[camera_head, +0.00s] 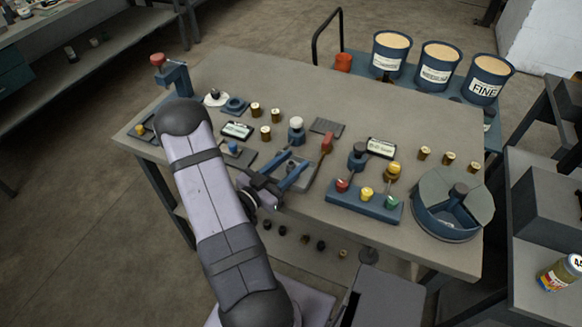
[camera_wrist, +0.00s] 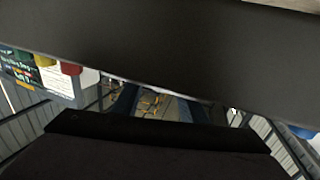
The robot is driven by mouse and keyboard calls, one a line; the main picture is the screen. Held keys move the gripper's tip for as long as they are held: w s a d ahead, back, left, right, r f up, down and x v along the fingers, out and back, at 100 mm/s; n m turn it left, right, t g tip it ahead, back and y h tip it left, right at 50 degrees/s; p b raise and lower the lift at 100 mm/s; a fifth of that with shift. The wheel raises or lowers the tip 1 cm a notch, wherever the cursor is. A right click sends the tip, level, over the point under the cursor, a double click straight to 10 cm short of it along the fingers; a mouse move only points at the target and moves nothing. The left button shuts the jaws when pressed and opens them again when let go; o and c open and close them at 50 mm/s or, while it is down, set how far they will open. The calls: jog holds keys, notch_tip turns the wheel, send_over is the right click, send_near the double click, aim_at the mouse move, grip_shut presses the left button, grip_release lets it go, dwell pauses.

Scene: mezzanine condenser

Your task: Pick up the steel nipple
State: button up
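I cannot pick out a steel nipple with certainty. Several short brass-coloured cylinders stand on the bench: one group (camera_head: 265,132) left of centre and a row (camera_head: 449,158) at the right. No held object shows in the head view. In the wrist view, dark shapes hide most of the scene. The finger gap (camera_wrist: 158,105) shows a pale, yellow-marked patch that I cannot identify.
A blue block with red, yellow and green knobs (camera_head: 365,203) and a round blue bin (camera_head: 446,222) stand to the right. A red-handled tool (camera_head: 326,143) is close to my gripper. Small dark parts (camera_head: 304,237) lie on the lower shelf. Three labelled buckets (camera_head: 437,68) stand behind.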

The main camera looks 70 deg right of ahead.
aim_at(291, 163)
grip_shut()
jog(key=shift+r, duration=0.15)
jog(key=shift+r, duration=4.85)
jog(key=shift+r, duration=0.15)
